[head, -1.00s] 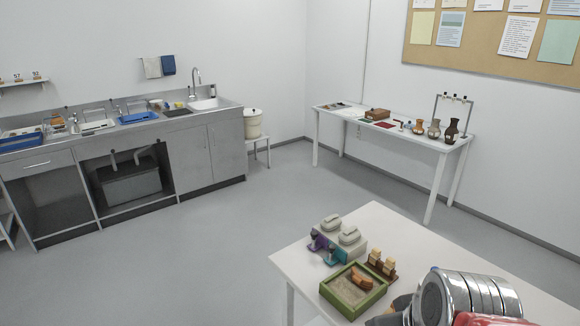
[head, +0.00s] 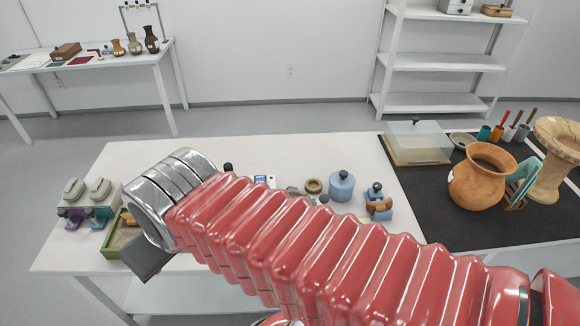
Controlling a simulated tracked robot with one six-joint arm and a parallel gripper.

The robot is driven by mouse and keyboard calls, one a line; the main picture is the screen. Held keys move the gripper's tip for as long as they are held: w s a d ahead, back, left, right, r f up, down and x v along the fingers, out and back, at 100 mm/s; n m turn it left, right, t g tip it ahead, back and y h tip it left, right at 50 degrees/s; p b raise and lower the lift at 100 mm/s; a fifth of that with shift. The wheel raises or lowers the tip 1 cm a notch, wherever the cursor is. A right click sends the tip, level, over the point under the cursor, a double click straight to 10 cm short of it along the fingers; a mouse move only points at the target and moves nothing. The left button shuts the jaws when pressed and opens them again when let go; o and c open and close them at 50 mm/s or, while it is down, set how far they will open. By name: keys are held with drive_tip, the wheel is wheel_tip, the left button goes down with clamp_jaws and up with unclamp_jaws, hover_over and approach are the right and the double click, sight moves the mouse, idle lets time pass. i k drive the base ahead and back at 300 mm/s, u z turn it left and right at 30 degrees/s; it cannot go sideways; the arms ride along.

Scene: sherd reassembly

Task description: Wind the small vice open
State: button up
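A small blue device with brown jaw-like blocks (head: 379,203), which looks like the small vice, stands on the white table right of the middle. How far apart its jaws are is too small to tell. My gripper (head: 147,262) is a dark grey shape at the end of my red-sleeved arm, over the table's left front part. It is far to the left of the blue device and apart from it. Its fingers are mostly hidden by my wrist, and I cannot see whether anything is between them.
A blue lidded jar (head: 341,186) is beside the device. An orange pot (head: 482,178) stands on the black mat (head: 420,190). My arm crosses the table's front.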

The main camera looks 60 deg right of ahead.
sight(377, 187)
drive_tip(key=z, duration=2.7)
